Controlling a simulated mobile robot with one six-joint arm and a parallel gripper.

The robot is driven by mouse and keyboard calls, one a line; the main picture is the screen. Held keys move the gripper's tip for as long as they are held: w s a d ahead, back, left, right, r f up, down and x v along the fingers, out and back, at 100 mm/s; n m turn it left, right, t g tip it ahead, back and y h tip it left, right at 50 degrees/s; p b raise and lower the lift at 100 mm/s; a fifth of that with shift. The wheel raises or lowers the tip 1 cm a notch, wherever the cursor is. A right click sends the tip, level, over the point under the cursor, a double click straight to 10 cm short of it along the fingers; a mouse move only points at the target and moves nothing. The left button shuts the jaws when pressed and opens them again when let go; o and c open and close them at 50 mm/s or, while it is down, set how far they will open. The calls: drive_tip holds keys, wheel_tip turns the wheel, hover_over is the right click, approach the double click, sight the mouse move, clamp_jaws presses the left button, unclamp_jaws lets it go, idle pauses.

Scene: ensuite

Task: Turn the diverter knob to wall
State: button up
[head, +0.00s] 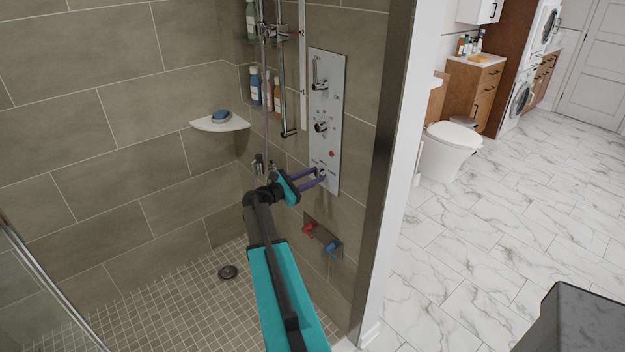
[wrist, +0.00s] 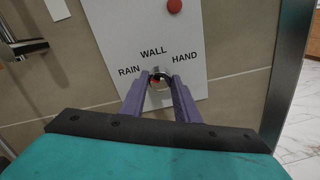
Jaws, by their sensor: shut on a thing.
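The diverter knob (wrist: 159,88) is a small metal knob low on the white shower panel (head: 326,110). In the wrist view, labels RAIN, WALL and HAND stand to its left, above it and to its right. My gripper (wrist: 160,82) has its purple fingers on both sides of the knob, shut on it. In the head view my gripper (head: 321,175) reaches the lower part of the panel. The fingers hide the sides of the knob, and I cannot tell for certain which label it points to.
A red button (wrist: 174,6) sits above the labels. Below the panel are a red handle (head: 309,230) and a blue handle (head: 331,249). A corner shelf (head: 221,124) holds a blue item. A vertical rail (head: 283,80) stands left of the panel.

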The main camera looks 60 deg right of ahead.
drive_tip(key=shift+f+m+b, duration=0.1)
drive_tip(key=shift+m+b, duration=0.3)
drive_tip(key=shift+b, duration=0.25)
drive_tip(key=m+b, duration=0.4)
drive_tip(key=b, duration=0.4)
drive_tip(key=shift+m, duration=0.3)
drive_tip(key=m+b, duration=0.4)
drive_tip(key=b, duration=0.2)
drive_tip(key=shift+t, duration=0.3)
drive_tip(key=shift+r+m+b, duration=0.2)
drive_tip(key=shift+m+b, duration=0.5)
drive_tip(key=shift+b, duration=0.45)
drive_tip(key=shift+r, duration=0.1)
drive_tip(key=o, duration=1)
drive_tip(key=shift+o, duration=0.2)
drive_tip(key=shift+a, duration=0.1)
